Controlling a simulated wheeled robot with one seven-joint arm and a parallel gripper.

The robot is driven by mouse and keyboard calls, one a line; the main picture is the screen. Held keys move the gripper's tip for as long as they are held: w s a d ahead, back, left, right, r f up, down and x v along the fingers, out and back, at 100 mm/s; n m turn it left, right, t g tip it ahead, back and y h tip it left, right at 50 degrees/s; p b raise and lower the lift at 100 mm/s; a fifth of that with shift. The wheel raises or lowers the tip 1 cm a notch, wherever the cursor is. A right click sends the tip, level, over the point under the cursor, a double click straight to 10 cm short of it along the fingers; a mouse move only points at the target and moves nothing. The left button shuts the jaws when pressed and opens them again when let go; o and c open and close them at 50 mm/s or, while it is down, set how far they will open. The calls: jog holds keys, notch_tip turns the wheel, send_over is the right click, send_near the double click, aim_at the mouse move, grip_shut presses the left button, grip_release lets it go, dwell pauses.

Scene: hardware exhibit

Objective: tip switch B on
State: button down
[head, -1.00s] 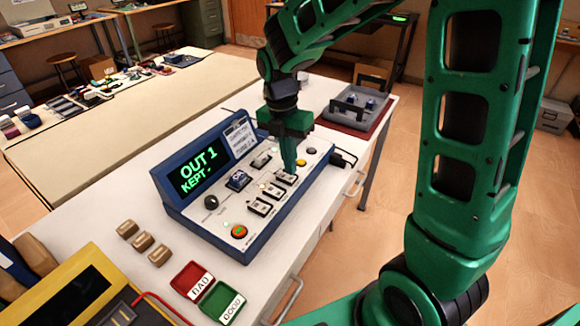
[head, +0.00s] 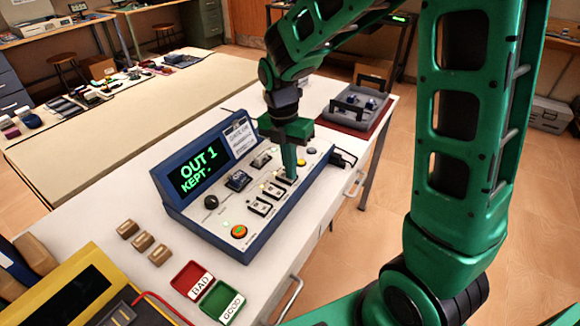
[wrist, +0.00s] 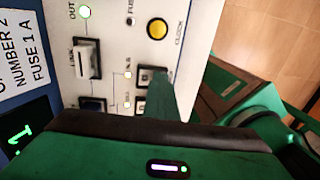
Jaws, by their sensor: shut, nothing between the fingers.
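The blue-framed console (head: 243,250) stands on the bench in the head view, and its screen (head: 204,172) reads "OUT 1 KEPT". A row of small rocker switches runs along its sloped panel, including a middle one (head: 273,190) and a nearer one (head: 260,207). My gripper (head: 291,178) is shut and empty, pointing down with its tips at the far rocker of this row. In the wrist view the fingers (wrist: 170,98) partly cover two rockers, one of them (wrist: 150,76) beside a small lit lamp. The labels are too small to tell surely which switch is B. Contact is unclear.
A yellow round button (wrist: 158,28) and a slide switch (wrist: 87,58) are close by on the panel. Red (head: 192,280) and green (head: 222,302) trays lie in front of the console. A grey tray (head: 352,109) stands behind it.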

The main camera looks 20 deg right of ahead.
jog(key=shift+w+a+r, duration=0.1)
jog(key=shift+w+a, duration=0.35)
jog(key=shift+w, duration=0.15)
notch_tip(320, 180, up, 14)
jog(key=w+a, duration=0.1)
jog(key=shift+w, duration=0.25)
dwell(0.4)
jog(key=s+d+f+m, duration=0.1)
jog(key=s+d+m, duration=0.9)
jog(key=d+m, duration=0.35)
jog(key=s+d+f+m, duration=0.2)
jog(key=s+d+m, duration=0.1)
jog(key=s+m, duration=0.5)
jog(key=s+d+f+m+t+y, duration=0.1)
jog(key=s+d+f+m, duration=0.2)
jog(key=s+m, duration=0.5)
jog(key=shift+s+d+f+m, duration=0.25)
jog(key=shift+s+f+m, duration=0.05)
jog(key=shift+m, duration=0.75)
